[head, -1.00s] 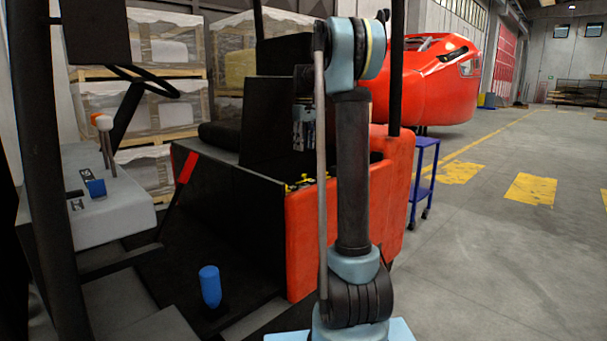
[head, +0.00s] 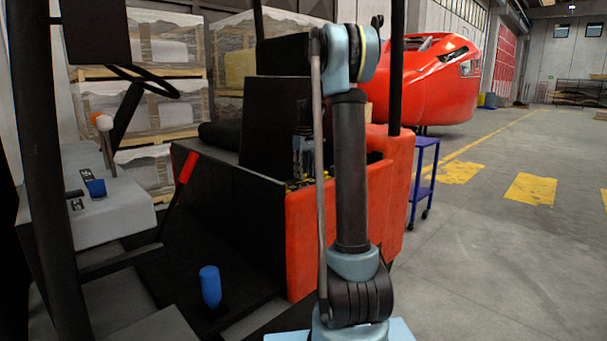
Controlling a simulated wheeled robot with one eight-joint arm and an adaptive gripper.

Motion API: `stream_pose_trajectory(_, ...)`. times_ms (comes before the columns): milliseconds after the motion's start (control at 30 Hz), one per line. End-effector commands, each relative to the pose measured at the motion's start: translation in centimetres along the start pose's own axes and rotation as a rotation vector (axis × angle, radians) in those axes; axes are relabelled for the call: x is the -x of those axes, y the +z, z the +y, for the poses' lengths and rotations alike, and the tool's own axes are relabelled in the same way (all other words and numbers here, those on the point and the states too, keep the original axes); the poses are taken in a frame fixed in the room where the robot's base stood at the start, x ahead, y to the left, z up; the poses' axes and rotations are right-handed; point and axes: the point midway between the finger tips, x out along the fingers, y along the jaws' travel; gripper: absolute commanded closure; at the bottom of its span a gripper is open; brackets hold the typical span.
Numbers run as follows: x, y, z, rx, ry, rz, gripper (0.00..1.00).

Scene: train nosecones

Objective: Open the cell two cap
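A row of small yellow caps (head: 294,185) shows at the top edge of the battery bay in the red and black vehicle (head: 300,240). The caps are tiny here, and I cannot tell which one is cell two or whether any is open. My gripper (head: 303,172) hangs downward just above the caps, left of my arm's upright link. Its fingers are small and dark, so I cannot tell whether they are open or touch a cap. My arm link hides the right part of the row.
The vehicle's black panel (head: 272,120) stands beside and behind my gripper. A dark post (head: 397,70) rises to the right. A blue cart (head: 424,180) stands beyond the red body. The floor at the right is open.

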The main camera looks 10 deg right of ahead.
Motion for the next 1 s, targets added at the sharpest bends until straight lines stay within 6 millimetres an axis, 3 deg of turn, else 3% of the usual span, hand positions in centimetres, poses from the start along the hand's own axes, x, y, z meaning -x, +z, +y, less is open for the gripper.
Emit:
stream_pose_trajectory(133, 0.02, -0.01, 0.0, 0.0, 0.0, 0.0, 0.61)
stream_pose_trajectory(300, 0.03, -0.01, 0.01, 0.0, 0.0, 0.0, 0.99)
stream_pose_trajectory(1000, 0.35, -0.86, 0.07, 0.0, 0.001, -0.131, 1.0)
